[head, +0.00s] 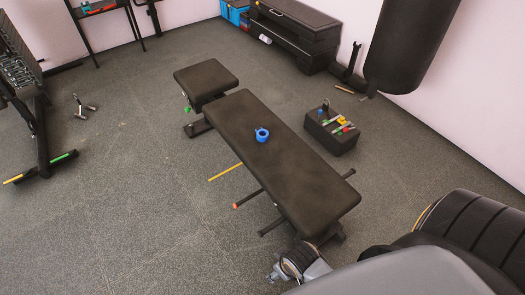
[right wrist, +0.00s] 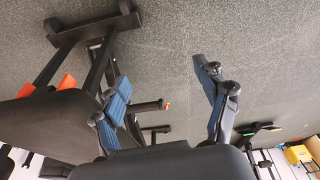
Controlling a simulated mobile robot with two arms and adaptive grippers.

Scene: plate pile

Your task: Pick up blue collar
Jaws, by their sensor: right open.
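The blue collar (head: 262,134) is a small ring lying on the dark bench pad (head: 300,165), near the middle of its length. My right gripper (head: 273,272) is low in the head view, beside the near end of the bench and well apart from the collar. The collar does not show in that view. My left gripper is not in view.
A black box (head: 333,141) with small coloured items stands right of the bench. A punching bag (head: 408,45) hangs at upper right. A rack (head: 38,125) stands at left. The floor left of the bench is mostly clear.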

